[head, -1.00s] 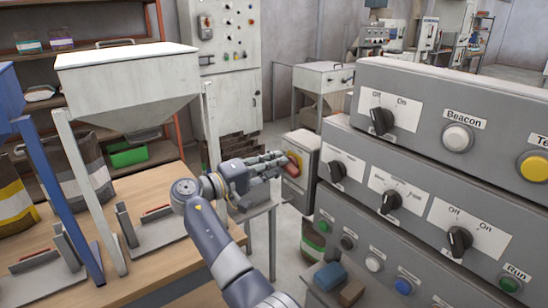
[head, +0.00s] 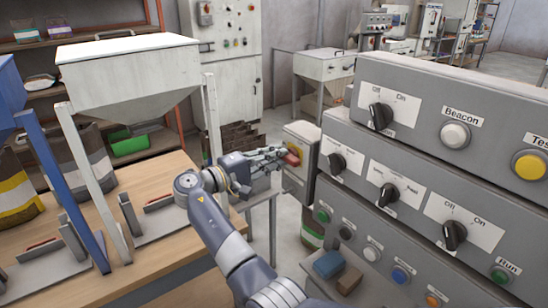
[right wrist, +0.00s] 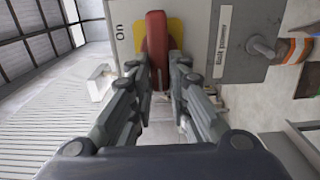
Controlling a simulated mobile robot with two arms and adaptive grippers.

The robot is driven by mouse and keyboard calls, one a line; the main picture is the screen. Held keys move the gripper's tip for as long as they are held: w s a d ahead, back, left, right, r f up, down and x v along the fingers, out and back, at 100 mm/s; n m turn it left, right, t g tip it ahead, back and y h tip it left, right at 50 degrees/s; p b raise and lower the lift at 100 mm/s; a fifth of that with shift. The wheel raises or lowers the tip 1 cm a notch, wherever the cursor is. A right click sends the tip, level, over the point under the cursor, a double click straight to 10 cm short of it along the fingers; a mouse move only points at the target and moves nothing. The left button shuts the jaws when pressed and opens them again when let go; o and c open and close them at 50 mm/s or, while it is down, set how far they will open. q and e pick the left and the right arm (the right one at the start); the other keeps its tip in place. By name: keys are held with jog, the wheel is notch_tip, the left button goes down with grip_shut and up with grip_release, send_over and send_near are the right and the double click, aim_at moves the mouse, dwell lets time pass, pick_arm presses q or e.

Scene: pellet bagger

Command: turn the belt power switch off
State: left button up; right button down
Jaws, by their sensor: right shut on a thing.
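The belt power switch is a grey box (head: 301,136) at the left end of the large control panel, with a red handle (head: 293,157) on a yellow plate. In the right wrist view the red handle (right wrist: 156,35) stands upright in the picture over the yellow plate (right wrist: 175,30). "On" is printed left of it, and a small label, hard to read, sits at the right. My right gripper (head: 281,157) reaches the switch and is shut on the red handle, with a finger on each side (right wrist: 160,72). My left gripper is not in view.
The grey control panel (head: 440,95), with several knobs and buttons, rises close on the right. A white hopper (head: 130,75) stands over the wooden table (head: 160,265) at left. A blue block (head: 328,264) and a brown block (head: 349,280) sit below the panel.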

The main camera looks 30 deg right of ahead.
jog(key=c, duration=1.5)
grip_release()
jog(key=shift+d, duration=0.1)
jog(key=a, duration=0.8)
jog(key=s+a, duration=0.1)
jog(key=a, duration=0.3)
